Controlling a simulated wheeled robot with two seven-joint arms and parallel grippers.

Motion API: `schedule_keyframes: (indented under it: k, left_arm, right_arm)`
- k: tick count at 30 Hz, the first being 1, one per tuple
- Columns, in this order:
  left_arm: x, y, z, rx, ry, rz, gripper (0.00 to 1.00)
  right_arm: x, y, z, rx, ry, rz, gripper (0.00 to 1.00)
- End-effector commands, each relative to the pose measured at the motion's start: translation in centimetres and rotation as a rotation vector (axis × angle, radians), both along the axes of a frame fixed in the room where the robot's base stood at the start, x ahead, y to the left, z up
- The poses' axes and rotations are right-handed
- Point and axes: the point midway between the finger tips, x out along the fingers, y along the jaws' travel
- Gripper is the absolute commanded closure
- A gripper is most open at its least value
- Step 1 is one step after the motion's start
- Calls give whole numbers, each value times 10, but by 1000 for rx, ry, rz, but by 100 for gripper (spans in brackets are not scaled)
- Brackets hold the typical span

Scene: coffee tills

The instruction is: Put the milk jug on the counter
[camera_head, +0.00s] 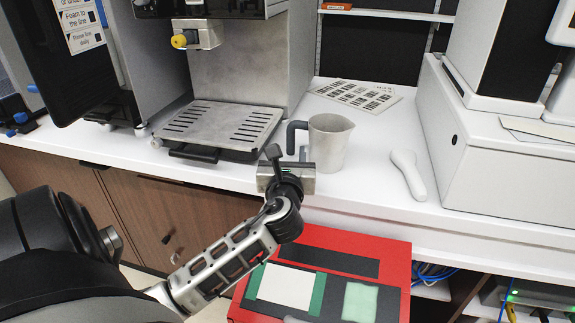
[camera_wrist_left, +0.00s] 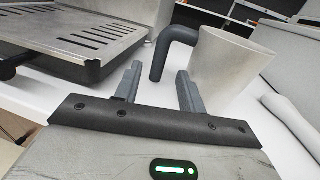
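The milk jug (camera_head: 328,141) is a grey metal jug with a dark handle on its left side. It stands upright on the white counter (camera_head: 384,190), right of the coffee machine's drip tray. My left gripper (camera_head: 287,158) is at the counter's front edge, just in front of the jug's handle. In the left wrist view the fingers (camera_wrist_left: 157,85) are apart and empty, with the handle (camera_wrist_left: 172,48) beyond and between them and the jug's body (camera_wrist_left: 232,68) to the right. I see no contact between fingers and handle. My right gripper is not in view.
The coffee machine's drip tray (camera_head: 222,124) is left of the jug. A white scoop-shaped object (camera_head: 409,174) and a white till box (camera_head: 497,160) stand right. A printed sheet (camera_head: 356,95) lies behind. A red-framed panel (camera_head: 345,254) is below the counter's front.

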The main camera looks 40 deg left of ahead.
Motion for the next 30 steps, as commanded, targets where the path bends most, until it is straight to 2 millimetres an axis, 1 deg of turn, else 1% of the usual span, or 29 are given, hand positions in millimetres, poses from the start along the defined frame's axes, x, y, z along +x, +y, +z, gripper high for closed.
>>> schedule_keyframes:
  k: [1, 4, 10, 15, 30]
  left_arm:
    - [-9, -8, -1, -3, 2, -2, 60]
    - [-24, -20, 0, -3, 2, -1, 60]
    - [-40, -34, 0, -1, 0, 0, 60]
    - [-44, -37, 1, -1, -1, 1, 60]
    - [-43, -37, 0, -1, -1, 1, 60]
  right_arm:
    - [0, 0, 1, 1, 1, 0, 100]
    - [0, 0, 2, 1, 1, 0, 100]
    - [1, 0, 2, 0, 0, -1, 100]
    - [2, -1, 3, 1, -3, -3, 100]
    - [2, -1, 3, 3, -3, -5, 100]
